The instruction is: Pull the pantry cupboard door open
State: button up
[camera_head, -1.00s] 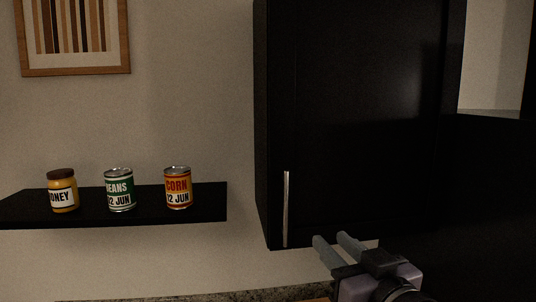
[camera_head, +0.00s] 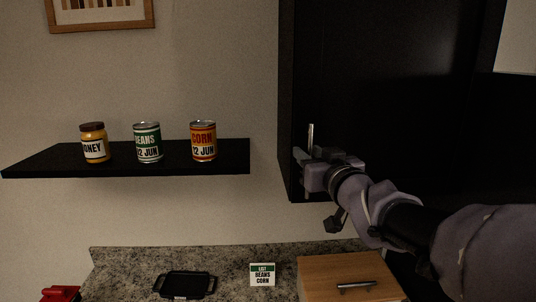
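The pantry cupboard (camera_head: 400,80) is black and hangs on the wall at the upper right. Its door looks shut. A slim silver vertical handle (camera_head: 310,133) sits near the door's lower left edge. My gripper (camera_head: 308,155) is at the handle, with its grey fingertips on either side of the bar as seen from here. The gripper body hides the middle of the handle, and its lower end shows below. I cannot tell whether the fingers are pressed on the bar.
A black wall shelf (camera_head: 125,164) left of the cupboard holds a honey jar (camera_head: 94,143), a beans can (camera_head: 147,142) and a corn can (camera_head: 203,141). Below are a granite counter (camera_head: 225,262), a black tray (camera_head: 186,284), a list card (camera_head: 262,274) and a wooden box with a handle (camera_head: 345,270).

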jog(key=shift+s, duration=0.1)
grip_shut()
dwell(1.3)
